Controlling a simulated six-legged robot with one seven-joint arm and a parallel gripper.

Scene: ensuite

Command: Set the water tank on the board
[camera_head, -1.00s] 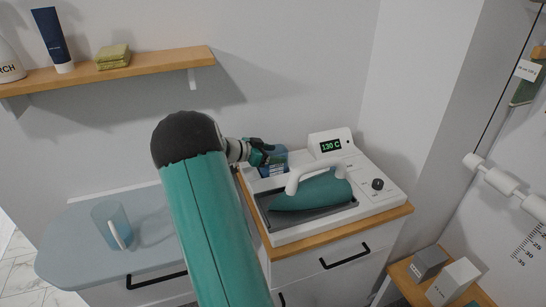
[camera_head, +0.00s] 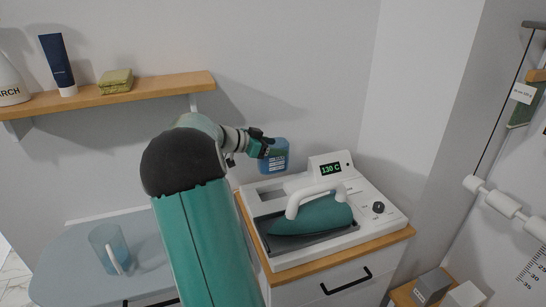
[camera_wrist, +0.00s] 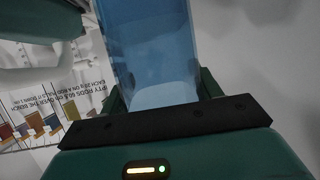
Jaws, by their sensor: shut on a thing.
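The water tank (camera_head: 276,159) is a translucent blue container. My gripper (camera_head: 262,148) is shut on its upper part and holds it upright in the air above the back left of the white ironing station (camera_head: 315,256). An empty slot shows in the station below it. In the wrist view the blue tank (camera_wrist: 150,45) runs up between the green fingers of my gripper (camera_wrist: 162,95). The board (camera_head: 62,278) is the pale blue-grey rounded surface at the lower left, partly covered by my arm.
A clear blue jug (camera_head: 106,246) stands on the board. A teal iron (camera_head: 312,216) rests on the station. A wooden shelf (camera_head: 150,88) with a tube and folded cloth hangs above the board. Grey and white boxes stand low at the right.

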